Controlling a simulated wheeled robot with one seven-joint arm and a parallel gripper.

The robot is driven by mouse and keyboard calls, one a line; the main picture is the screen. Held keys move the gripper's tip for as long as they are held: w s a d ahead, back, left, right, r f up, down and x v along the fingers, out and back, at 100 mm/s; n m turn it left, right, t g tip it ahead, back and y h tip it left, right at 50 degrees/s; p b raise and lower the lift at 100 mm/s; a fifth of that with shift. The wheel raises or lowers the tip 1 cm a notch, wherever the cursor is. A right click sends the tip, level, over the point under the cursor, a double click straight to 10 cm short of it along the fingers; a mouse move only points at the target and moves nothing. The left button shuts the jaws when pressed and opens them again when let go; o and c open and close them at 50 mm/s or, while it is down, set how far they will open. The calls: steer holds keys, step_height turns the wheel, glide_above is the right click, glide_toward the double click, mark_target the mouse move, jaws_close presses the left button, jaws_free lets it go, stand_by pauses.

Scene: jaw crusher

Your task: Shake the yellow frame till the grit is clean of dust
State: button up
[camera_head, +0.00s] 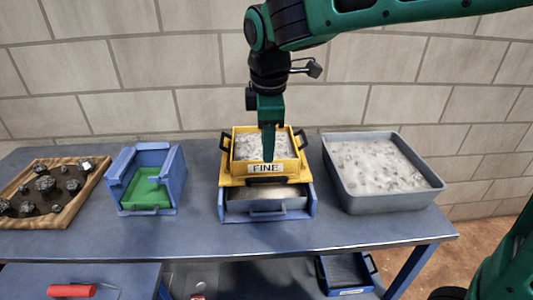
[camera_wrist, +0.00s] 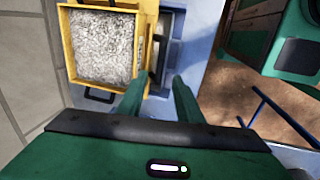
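The yellow frame (camera_head: 228,168), labelled FINE, sits on a blue stand (camera_head: 223,205) with a metal drawer (camera_head: 265,207) under it. Pale grey, speckled grit (camera_head: 252,142) fills the frame, and it shows closely in the wrist view (camera_wrist: 103,45). The frame has a black handle on each side; one (camera_wrist: 98,97) shows in the wrist view. My gripper (camera_head: 268,158) points down and overlaps the frame's front in the head view. In the wrist view its two green fingers (camera_wrist: 158,80) stand apart with nothing held between them. Its exact height above the frame cannot be told.
A grey tray (camera_head: 435,187) of pale grit stands at the right. A blue box (camera_head: 178,180) with a green insert (camera_head: 147,192) and a wooden tray (camera_head: 40,224) of dark stones stand at the left. A red-handled tool (camera_head: 72,290) lies lower down. A wall stands behind the table.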

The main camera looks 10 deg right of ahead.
mark_target(267, 178)
stand_by(0.4)
steer(key=f, duration=0.3)
steer(key=w+f, duration=0.1)
steer(key=f, duration=0.3)
steer(key=w+f, duration=0.1)
steer(key=f, duration=0.2)
steer(key=shift+f, duration=0.3)
jaws_close()
